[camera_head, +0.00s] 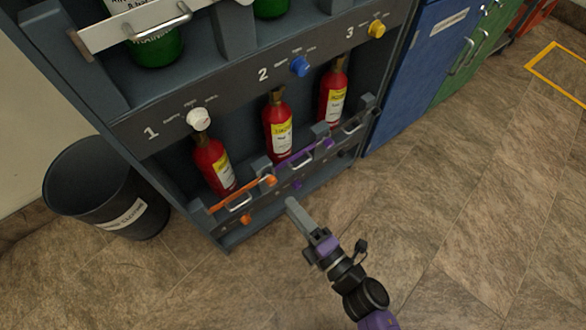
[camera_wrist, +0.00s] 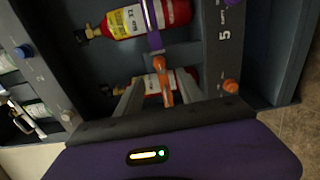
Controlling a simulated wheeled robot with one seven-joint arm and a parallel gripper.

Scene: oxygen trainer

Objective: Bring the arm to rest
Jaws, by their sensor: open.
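My gripper (camera_head: 292,204) is low in front of the rack's lower bays, its fingers pointing toward the rack. In the wrist view the two grey fingers of my gripper (camera_wrist: 160,88) are spread apart, with nothing held between them. Beyond them is an orange bar (camera_wrist: 163,78) across a red cylinder (camera_wrist: 150,84). My arm comes in from the bottom of the head view, over the floor.
The rack (camera_head: 224,130) holds red cylinders in bays 1 (camera_head: 212,165), 2 (camera_head: 280,128) and 3 (camera_head: 333,92). A dark bin (camera_head: 75,190) stands at left. A blue cabinet (camera_head: 410,85) stands right of the rack. The tiled floor (camera_head: 470,215) at right is clear.

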